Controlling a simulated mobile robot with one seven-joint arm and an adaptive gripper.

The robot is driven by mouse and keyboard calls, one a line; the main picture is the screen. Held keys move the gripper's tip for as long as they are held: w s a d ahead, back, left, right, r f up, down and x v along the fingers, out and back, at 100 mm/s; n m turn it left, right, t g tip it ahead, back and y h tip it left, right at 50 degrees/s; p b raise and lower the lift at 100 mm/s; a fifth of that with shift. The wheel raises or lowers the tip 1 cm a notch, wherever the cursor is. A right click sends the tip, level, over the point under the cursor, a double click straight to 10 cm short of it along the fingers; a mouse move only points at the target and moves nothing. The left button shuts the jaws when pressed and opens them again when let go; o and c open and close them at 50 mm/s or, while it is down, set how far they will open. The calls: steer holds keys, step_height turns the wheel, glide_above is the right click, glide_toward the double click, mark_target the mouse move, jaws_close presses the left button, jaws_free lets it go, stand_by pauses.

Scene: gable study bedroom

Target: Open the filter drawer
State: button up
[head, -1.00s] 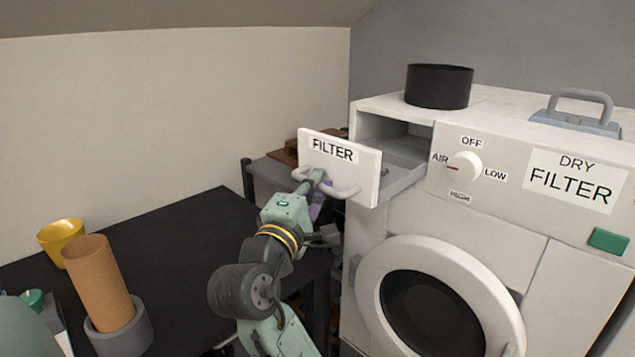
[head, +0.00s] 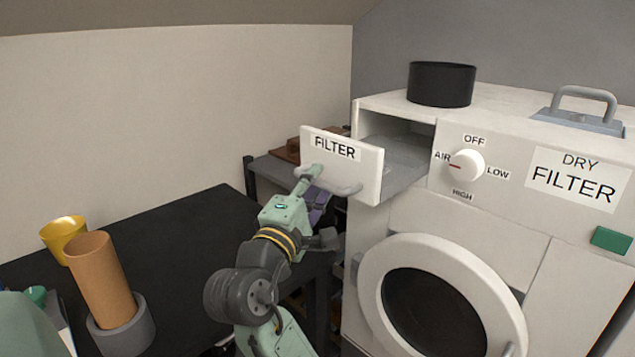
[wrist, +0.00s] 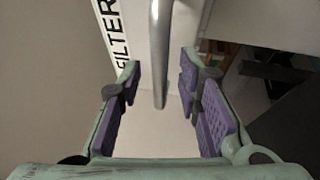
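The filter drawer (head: 368,173) is pulled out of the white dryer's upper left, its white front labelled FILTER standing well clear of the body. Its pale curved handle (head: 345,189) is on the front; in the wrist view the handle (wrist: 160,50) runs down between my fingertips. My gripper (head: 317,186) is at the left part of the handle. In the wrist view my gripper (wrist: 160,80) is open, its purple-padded fingers spread with gaps on both sides of the bar. Part of the handle is hidden behind the fingers in the head view.
The dryer (head: 480,220) has a dial (head: 468,165), a round door (head: 440,310) and a black cylinder (head: 441,84) on top. A black table (head: 185,245) at left holds a yellow cup (head: 63,238) and a brown tube (head: 100,280). Bare wall lies behind.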

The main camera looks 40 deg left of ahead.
steer(key=v, duration=1)
steer(key=shift+s+d, duration=0.15)
steer(key=shift+s, duration=0.2)
steer(key=shift+f, duration=0.1)
